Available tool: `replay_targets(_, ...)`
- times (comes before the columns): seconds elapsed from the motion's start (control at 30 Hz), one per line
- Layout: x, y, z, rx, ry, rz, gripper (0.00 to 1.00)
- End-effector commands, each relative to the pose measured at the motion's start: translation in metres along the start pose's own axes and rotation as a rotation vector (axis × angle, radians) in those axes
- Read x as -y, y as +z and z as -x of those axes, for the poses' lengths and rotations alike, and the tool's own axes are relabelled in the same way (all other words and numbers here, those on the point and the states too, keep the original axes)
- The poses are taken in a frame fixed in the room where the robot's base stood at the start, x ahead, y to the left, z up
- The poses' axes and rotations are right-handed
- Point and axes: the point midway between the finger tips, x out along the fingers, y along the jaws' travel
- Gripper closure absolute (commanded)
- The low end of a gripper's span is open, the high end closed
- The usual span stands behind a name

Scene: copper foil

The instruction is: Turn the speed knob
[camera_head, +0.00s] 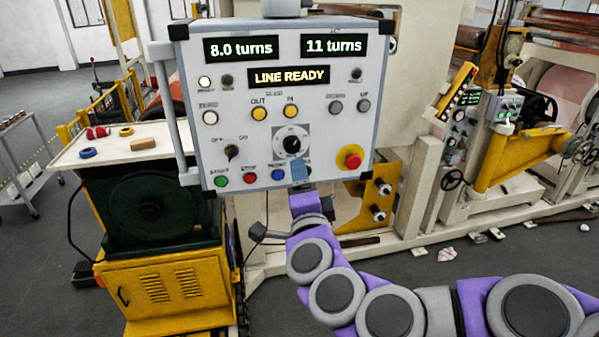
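A black round knob with a pale pointer line (292,145) sits on a white dial in the lower middle of the grey control panel (240,105). Its lettering is too small to read; it is the only large round dial knob on the panel. My purple and grey arm comes up from the lower right. My gripper (299,172) is in front of the panel's lower edge, just below the knob, and appears apart from it. It shows small and bluish, and its fingers cannot be told apart. It hides part of the panel's bottom row.
A black selector switch (232,152) is left of the knob. A red mushroom button on yellow (352,159) is to the right. Green, red and blue buttons (249,178) line the bottom. Displays (289,76) read 8.0 turns, 11 turns and LINE READY. A grey handle (174,120) flanks the panel.

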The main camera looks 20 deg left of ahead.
Motion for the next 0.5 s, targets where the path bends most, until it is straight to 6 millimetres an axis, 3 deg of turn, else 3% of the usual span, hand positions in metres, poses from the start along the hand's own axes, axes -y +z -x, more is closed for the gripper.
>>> replay_targets(0.5,-0.002,0.000,0.046,0.002,-0.004,0.000,0.32)
